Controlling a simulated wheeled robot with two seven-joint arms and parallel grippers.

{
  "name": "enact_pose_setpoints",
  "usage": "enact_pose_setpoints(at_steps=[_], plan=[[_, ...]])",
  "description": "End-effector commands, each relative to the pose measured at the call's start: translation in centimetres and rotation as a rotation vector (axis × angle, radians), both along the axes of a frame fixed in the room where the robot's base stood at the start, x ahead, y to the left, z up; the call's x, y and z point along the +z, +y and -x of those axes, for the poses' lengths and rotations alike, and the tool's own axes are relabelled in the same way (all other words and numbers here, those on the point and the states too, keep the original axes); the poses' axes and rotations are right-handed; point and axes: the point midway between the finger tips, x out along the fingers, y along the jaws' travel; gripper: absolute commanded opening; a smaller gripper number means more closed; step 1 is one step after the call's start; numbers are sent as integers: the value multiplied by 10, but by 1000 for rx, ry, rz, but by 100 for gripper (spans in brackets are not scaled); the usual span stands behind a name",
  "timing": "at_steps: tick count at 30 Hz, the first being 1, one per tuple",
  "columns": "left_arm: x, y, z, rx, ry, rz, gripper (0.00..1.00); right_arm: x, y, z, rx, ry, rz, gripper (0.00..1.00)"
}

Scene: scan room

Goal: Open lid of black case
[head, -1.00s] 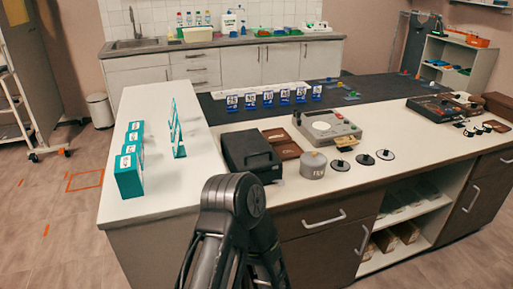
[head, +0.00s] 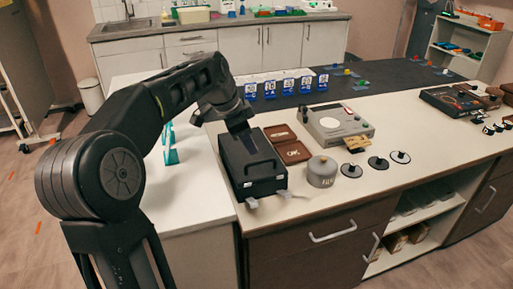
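The black case (head: 267,158) stands on the white counter, left of the brown trays, with its lid down. My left arm comes in from the left and bends down over it. My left gripper (head: 268,198) is low at the front edge of the case, its two light grey fingertips spread apart with nothing seen between them. Its dark body blends with the case, so I cannot tell whether it touches. The arm hides part of the lid. My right gripper is not in view.
Brown trays (head: 291,153) and a grey cylindrical weight (head: 322,172) sit close to the right of the case. A grey device (head: 337,123) and several black discs are further right. Blue-and-white numbered cards (head: 288,86) stand behind. The white counter at left has free room.

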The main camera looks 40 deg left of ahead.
Motion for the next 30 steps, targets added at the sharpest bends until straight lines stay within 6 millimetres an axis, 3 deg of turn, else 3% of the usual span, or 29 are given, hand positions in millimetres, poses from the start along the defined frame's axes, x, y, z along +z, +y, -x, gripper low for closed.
enact_pose_setpoints(at_steps=[13, 24, 30], plan=[[-8, -1, -4, 1, 1, 1, 32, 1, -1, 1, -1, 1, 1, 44], [-57, -5, -26, 1, 3, 4, 32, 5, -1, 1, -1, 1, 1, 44], [-71, -6, -32, 1, 1, 2, 32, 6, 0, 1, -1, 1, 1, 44]])
